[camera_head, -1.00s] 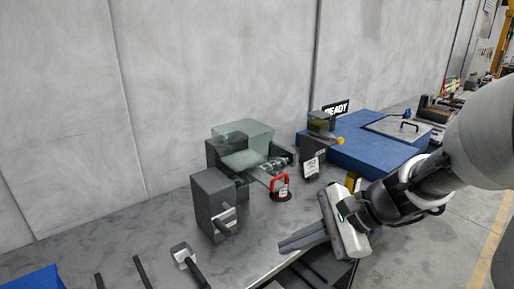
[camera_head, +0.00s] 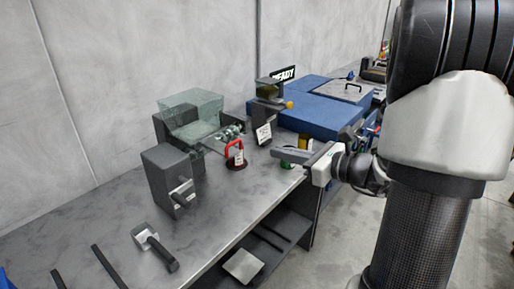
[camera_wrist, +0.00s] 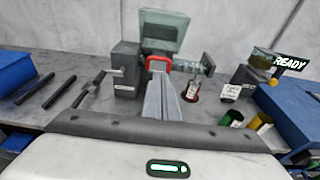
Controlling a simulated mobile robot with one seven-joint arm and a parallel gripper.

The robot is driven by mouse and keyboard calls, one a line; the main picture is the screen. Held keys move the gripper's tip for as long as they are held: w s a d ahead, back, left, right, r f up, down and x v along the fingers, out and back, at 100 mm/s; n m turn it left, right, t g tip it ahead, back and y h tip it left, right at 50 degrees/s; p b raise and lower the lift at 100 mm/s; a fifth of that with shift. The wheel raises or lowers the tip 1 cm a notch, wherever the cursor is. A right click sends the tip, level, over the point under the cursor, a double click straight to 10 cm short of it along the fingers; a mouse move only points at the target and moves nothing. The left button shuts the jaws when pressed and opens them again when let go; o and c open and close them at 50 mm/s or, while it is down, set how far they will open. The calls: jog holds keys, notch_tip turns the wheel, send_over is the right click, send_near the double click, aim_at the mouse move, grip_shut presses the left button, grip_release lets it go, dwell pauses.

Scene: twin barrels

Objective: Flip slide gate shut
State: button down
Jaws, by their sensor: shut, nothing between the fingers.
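No part is labelled as the slide gate, so I cannot tell for certain which one it is. A dark stand (camera_head: 266,115) with a small amber see-through hopper (camera_head: 270,90), a yellow knob (camera_head: 289,105) and a white tag stands at the bench's back right. The hopper also shows at the right in the wrist view (camera_wrist: 262,62). My gripper (camera_head: 275,153) is shut and empty, in front of the stand and apart from it. Its fingers (camera_wrist: 160,76) point at a red handle (camera_wrist: 158,61) in the wrist view. The gate's position is too small to read.
A blue case (camera_head: 325,108) lies behind my gripper. Black bars lie front left; the middle front is clear.

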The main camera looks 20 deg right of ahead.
aim_at(235, 143)
jog(key=x, duration=1.3)
jog(key=shift+w+a+f, duration=0.1)
jog(key=shift+w+a, duration=0.05)
jog(key=shift+a, duration=0.1)
jog(key=shift+w+a, duration=0.1)
jog(key=shift+w, duration=0.05)
jog(key=x, duration=0.2)
jog(key=b+x, duration=0.1)
jog(key=r+x, duration=0.1)
jog(key=x, duration=0.1)
jog(key=shift+w+a+b, duration=0.25)
jog(key=shift+w+b, duration=0.05)
jog(key=shift+w, duration=0.05)
jog(key=shift+w+a+r, duration=0.1)
jog(key=shift+w, duration=0.05)
jog(key=shift+r, duration=0.1)
